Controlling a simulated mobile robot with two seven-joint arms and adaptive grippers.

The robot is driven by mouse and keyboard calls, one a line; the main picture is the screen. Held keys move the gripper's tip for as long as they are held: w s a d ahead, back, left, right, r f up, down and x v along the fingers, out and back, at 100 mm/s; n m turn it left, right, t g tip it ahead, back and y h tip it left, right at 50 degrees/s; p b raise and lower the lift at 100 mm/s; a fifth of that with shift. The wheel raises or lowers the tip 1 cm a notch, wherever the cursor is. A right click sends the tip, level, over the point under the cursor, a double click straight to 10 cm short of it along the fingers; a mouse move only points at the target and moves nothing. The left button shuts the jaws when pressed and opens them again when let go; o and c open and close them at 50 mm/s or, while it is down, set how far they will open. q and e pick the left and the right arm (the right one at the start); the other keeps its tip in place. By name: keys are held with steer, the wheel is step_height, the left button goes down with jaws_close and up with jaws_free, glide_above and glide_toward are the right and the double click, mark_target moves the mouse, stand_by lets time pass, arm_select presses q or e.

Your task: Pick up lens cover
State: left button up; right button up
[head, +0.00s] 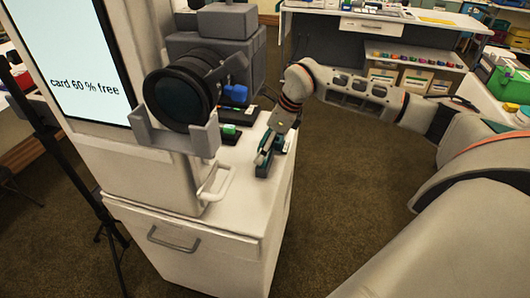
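A large black camera lens (181,97) points toward me above the white cabinet, behind a grey fork-shaped bracket (205,140). Its round front is dark; I cannot tell whether that is bare glass or a lens cover. I cannot make out a separate lens cover on the cabinet top. My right gripper (266,158) points down over the right part of the cabinet top, to the right of the lens. Dark teal parts show at its fingers; I cannot tell whether they are open or shut, or hold anything. My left gripper is not in view.
The white cabinet (225,235) has a drawer handle in front. A small rail (216,184), green block (230,131) and blue block (236,95) lie near the lens. A screen (75,60) stands left. Open carpet lies to the right; shelves (415,65) stand behind.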

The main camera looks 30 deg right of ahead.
steer(key=c, duration=0.8)
steer(key=shift+c, duration=0.2)
steer(key=shift+r, duration=0.1)
